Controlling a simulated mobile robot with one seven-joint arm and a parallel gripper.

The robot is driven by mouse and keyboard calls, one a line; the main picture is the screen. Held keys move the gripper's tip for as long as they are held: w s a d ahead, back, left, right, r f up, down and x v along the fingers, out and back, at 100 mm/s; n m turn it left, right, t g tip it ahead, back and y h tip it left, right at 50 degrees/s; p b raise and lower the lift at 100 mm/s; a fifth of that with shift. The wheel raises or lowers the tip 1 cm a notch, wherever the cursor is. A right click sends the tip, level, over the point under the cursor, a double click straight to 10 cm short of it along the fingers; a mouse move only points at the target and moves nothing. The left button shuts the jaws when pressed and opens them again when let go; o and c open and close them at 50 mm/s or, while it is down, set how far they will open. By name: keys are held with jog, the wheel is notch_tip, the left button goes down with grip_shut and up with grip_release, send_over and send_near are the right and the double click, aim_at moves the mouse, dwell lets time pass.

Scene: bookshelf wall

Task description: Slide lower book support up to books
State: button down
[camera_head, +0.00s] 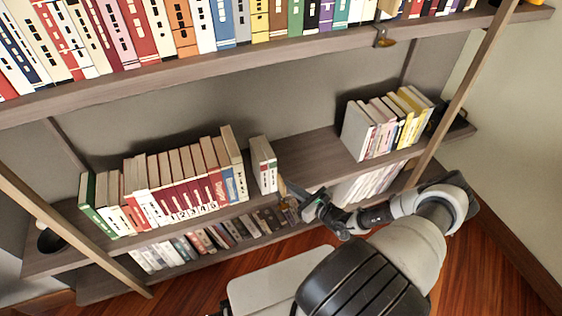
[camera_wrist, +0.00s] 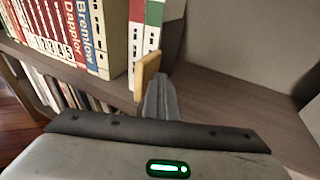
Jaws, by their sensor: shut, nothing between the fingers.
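The lower book support (camera_wrist: 148,76) shows in the wrist view as a small tan, upright piece at the shelf's front edge, just right of the books. In the head view the support (camera_head: 289,204) is small and partly hidden by my gripper. My gripper (camera_wrist: 160,92) is shut and empty, its fingers just right of the support; I cannot tell whether they touch it. In the head view my gripper (camera_head: 303,202) is at the shelf edge. Two books (camera_head: 263,165), with red and green on their spines, stand nearest the support, with a narrow gap to the longer row (camera_head: 180,185).
Another support (camera_head: 383,38) hangs at the upper shelf's (camera_head: 230,66) edge. More books (camera_head: 385,122) stand at the right end of the middle shelf (camera_head: 305,158), which is bare between the groups. Books fill part of the shelf below (camera_head: 215,235). Slanted posts (camera_head: 465,85) stand in front.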

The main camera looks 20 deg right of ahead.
jog(key=shift+a, duration=0.25)
jog(key=a+p, duration=0.2)
jog(key=a, duration=0.2)
jog(key=shift+a+f, duration=0.1)
jog(key=shift+d+b, duration=0.5)
jog(key=shift+d, duration=1.1)
